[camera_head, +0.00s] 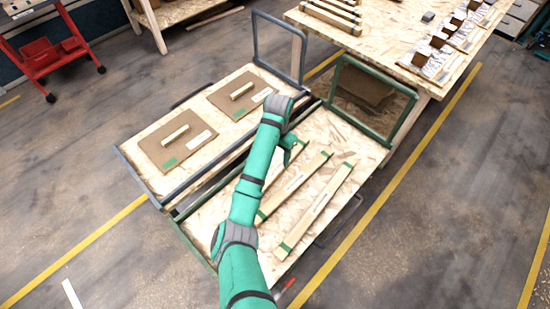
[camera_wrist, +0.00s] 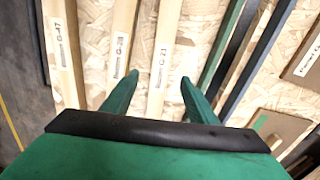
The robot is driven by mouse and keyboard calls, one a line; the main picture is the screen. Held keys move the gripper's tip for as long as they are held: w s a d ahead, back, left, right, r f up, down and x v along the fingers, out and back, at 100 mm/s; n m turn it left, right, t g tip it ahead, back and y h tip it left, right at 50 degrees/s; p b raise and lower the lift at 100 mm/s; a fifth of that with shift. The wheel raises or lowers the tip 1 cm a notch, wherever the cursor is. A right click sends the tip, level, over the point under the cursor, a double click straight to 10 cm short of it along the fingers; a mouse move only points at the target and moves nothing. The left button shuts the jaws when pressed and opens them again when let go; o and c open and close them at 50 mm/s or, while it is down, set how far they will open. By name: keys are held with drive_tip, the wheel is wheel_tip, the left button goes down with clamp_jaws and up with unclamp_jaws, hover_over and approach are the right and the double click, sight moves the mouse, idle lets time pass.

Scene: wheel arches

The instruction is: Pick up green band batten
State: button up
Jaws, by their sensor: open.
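Light wood battens with green bands at their ends lie side by side on the chipboard top of a green-framed cart (camera_head: 345,150). In the head view, one batten (camera_head: 318,208) lies at the right and another (camera_head: 295,186) to its left. The wrist view shows three labelled battens: one at the left (camera_wrist: 65,60), one in the middle (camera_wrist: 122,45) and one at the right (camera_wrist: 168,40). My gripper (camera_wrist: 160,76) is open, its fingertips on either side of the right batten. That batten is largely hidden by my arm in the head view. Finger height above the board is unclear.
A grey-framed cart (camera_head: 131,160) stands alongside at the left, carrying brown panels (camera_head: 186,151) with wooden handles. A chipboard table (camera_head: 385,48) with more parts stands behind. A red trolley (camera_head: 40,56) is at the far left. Floor on the right is clear.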

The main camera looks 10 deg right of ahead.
hover_over(278, 168)
drive_tip(key=f, duration=0.5)
drive_tip(key=shift+a, duration=0.25)
drive_tip(key=shift+d+f, duration=0.15)
drive_tip(key=shift+f, duration=1.3)
drive_tip(key=shift+d+f, duration=0.1)
drive_tip(key=shift+f, duration=1.3)
drive_tip(key=shift+c, duration=0.7)
drive_tip(key=shift+w, duration=0.1)
drive_tip(key=c, duration=1)
